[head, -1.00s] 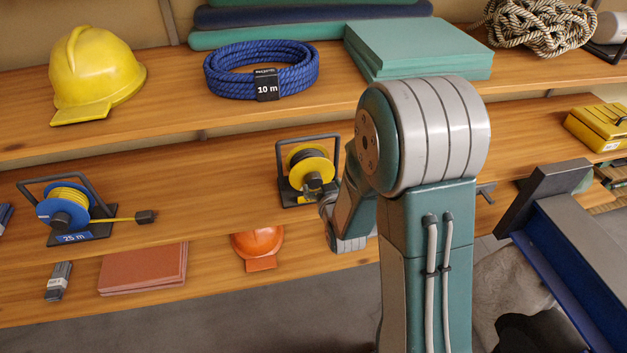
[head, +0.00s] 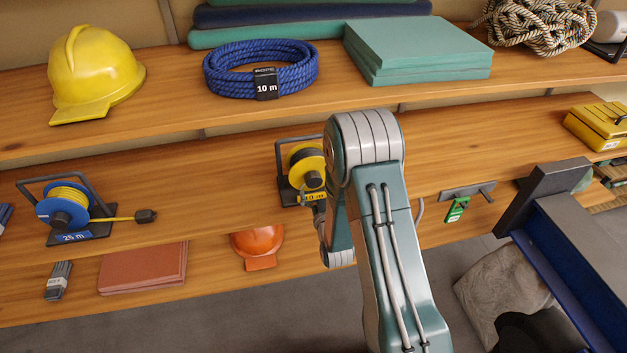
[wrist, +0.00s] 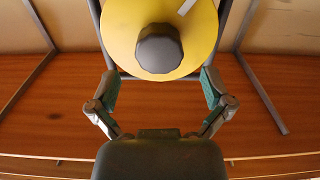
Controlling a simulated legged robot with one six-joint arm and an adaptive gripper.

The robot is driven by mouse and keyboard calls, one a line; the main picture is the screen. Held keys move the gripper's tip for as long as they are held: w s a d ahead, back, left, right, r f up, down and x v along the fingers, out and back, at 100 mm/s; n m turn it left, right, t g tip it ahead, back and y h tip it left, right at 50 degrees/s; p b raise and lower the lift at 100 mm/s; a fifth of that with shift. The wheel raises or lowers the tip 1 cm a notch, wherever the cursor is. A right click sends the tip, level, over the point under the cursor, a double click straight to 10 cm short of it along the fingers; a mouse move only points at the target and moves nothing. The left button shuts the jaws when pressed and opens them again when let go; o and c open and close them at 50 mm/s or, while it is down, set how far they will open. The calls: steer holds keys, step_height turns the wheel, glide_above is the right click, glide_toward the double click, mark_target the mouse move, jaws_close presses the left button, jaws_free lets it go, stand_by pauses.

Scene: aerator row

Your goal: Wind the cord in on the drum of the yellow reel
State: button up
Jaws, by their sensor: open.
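The yellow reel (head: 305,163) stands in its dark frame on the middle shelf, partly hidden by my arm in the head view. In the wrist view its round yellow face (wrist: 120,35) fills the top middle, with a dark faceted knob (wrist: 160,48) and a light grey strip near the upper edge. My gripper (wrist: 159,82) is open and empty. Its fingers sit left and right of the face's lower edge, below the knob; I cannot tell whether they touch the reel. No loose cord of this reel is clearly visible.
A blue reel (head: 62,212) with yellow cord and a dark plug stands left on the same shelf. An orange helmet (head: 258,243) is on the shelf below. A hook rail with a green tag (head: 457,209) is right of my arm.

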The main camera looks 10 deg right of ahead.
mark_target(314, 183)
steer(key=shift+w, duration=2.2)
steer(key=c, duration=1.1)
